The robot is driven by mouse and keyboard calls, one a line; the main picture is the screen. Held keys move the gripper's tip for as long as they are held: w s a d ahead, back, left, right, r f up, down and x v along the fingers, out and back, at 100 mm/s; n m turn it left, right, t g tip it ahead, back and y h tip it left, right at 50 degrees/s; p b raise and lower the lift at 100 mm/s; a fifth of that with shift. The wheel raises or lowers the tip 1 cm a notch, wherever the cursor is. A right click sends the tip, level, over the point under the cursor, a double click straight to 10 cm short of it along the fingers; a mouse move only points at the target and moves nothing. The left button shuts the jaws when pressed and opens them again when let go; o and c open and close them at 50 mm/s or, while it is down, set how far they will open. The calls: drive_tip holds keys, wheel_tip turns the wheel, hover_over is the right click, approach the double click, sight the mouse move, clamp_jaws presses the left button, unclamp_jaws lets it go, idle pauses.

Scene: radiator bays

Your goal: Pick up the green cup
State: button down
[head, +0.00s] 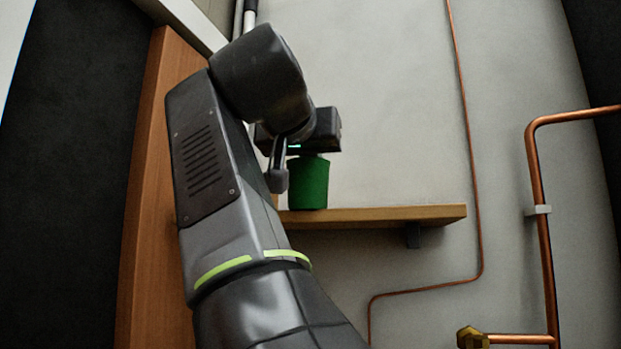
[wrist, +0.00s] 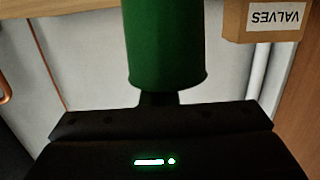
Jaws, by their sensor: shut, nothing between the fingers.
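The green cup (head: 308,184) stands upright on a wooden shelf (head: 375,215) in the head view. In the wrist view the cup (wrist: 165,45) fills the top middle, and the picture is upside down. My gripper (wrist: 158,98) shows there as a narrow dark piece at the cup's rim, with the fingertips hidden by the cup. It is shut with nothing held. In the head view its dark body sits just above the cup's top; I cannot tell whether they touch.
A cardboard box (wrist: 265,22) labelled VALVES stands near the cup in the wrist view. A thin copper pipe (head: 468,140) runs down the wall past the shelf's right end. A brown wooden panel (head: 150,200) stands at left. The shelf right of the cup is clear.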

drive_tip(key=shift+w+a+f, duration=0.1)
drive_tip(key=shift+f, duration=0.2)
drive_tip(key=shift+r+p, duration=0.5)
drive_tip(key=shift+r, duration=0.3)
drive_tip(key=shift+d, duration=0.2)
drive_tip(key=shift+s+a, duration=0.7)
drive_tip(key=shift+s, duration=0.05)
drive_tip(key=shift+s+d+b, duration=0.15)
drive_tip(key=shift+s+b, duration=0.3)
drive_tip(key=shift+s, duration=0.25)
drive_tip(key=f+b+v, duration=0.1)
drive_tip(key=v, duration=0.8)
drive_tip(key=shift+s+f, duration=0.1)
drive_tip(key=shift+w, duration=0.2)
